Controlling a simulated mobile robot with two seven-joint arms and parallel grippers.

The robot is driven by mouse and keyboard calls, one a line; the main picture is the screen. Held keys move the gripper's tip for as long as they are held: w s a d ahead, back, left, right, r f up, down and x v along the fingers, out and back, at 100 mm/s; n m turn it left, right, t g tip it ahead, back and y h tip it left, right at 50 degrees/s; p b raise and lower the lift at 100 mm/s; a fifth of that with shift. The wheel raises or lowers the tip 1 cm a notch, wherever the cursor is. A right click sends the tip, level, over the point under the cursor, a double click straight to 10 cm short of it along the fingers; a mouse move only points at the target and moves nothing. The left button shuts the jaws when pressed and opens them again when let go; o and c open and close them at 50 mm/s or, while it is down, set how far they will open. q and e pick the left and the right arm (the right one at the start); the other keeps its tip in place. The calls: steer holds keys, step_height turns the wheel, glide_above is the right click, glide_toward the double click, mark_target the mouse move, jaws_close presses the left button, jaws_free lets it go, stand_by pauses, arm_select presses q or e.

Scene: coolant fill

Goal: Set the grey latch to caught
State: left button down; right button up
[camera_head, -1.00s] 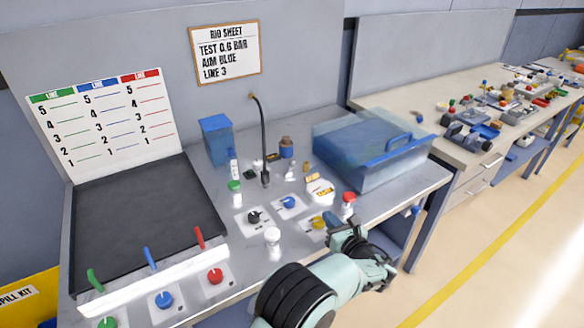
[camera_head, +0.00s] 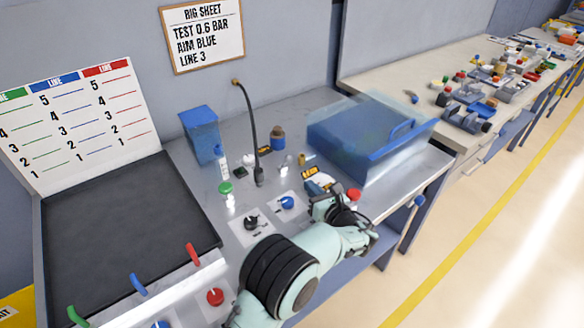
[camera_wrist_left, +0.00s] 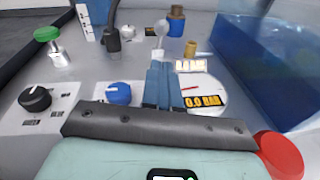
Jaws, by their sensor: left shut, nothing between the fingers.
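My left gripper (camera_head: 318,192) reaches over the bench from the front, its fingers shut and empty. In the left wrist view its blue-grey fingers (camera_wrist_left: 161,84) point at a small light grey piece with a round top on a stem (camera_wrist_left: 160,36). This piece may be the grey latch; I cannot tell its setting. It shows in the head view as a small pale upright piece (camera_head: 284,168) behind the blue knob. Whether the fingertips touch it is unclear; in the head view they look apart. My right gripper is not in view.
A blue knob (camera_wrist_left: 118,93) and black knob (camera_wrist_left: 35,98) stand left of the fingers. A gauge reading 0.0 BAR (camera_wrist_left: 203,101) and red cap (camera_wrist_left: 280,155) are at right. A black hose (camera_head: 253,130), brass fitting (camera_wrist_left: 190,48) and blue clear-lidded bin (camera_head: 365,150) stand behind.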

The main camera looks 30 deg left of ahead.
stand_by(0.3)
arm_select(q)
steer(key=p+x, duration=0.1)
steer(key=x, duration=0.9)
